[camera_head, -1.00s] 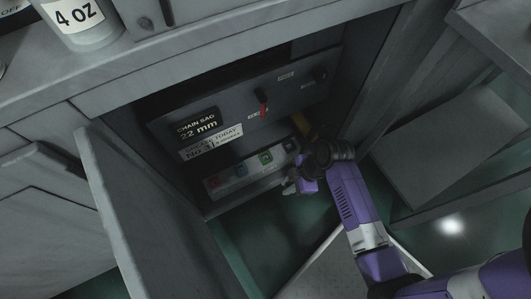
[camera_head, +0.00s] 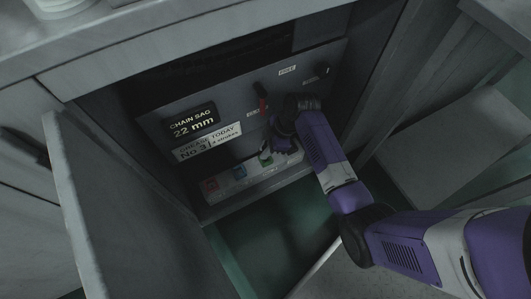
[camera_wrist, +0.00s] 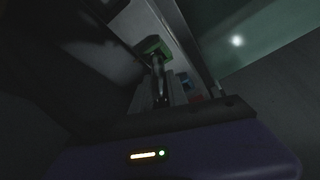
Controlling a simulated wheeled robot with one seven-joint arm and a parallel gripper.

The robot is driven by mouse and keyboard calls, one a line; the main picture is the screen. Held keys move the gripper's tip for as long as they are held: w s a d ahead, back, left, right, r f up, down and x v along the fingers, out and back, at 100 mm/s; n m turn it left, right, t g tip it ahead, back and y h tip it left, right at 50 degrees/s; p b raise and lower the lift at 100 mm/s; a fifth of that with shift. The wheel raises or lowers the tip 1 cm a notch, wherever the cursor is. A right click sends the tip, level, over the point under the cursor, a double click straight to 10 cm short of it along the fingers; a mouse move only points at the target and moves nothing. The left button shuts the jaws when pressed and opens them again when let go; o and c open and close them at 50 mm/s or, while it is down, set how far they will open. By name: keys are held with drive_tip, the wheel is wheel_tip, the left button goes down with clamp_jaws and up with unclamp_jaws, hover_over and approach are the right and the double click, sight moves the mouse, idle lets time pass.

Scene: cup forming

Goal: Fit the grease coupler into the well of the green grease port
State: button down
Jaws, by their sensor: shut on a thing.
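The green grease port (camera_head: 265,158) sits on the pale block low in the open cabinet; in the wrist view it shows as a green square (camera_wrist: 153,46). My gripper (camera_head: 274,147) is over the block at the green port, partly covering it. In the wrist view my gripper (camera_wrist: 160,97) is shut on the grease coupler (camera_wrist: 157,68), a slim greyish piece. The coupler's far end overlaps the green port in that view. I cannot tell whether its tip is inside the well, as the well is hidden.
A blue port (camera_head: 239,172) and a red port (camera_head: 211,185) lie to the left on the block (camera_head: 225,184). Above are a red lever (camera_head: 262,98), the grease sign (camera_head: 207,142) and the chain sag sign (camera_head: 192,121). The open door (camera_head: 100,200) stands left.

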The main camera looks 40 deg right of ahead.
drive_tip(key=shift+f, duration=0.9)
drive_tip(key=shift+f+b, duration=0.2)
drive_tip(key=shift+b, duration=0.1)
drive_tip(key=c, duration=1.3)
unclamp_jaws()
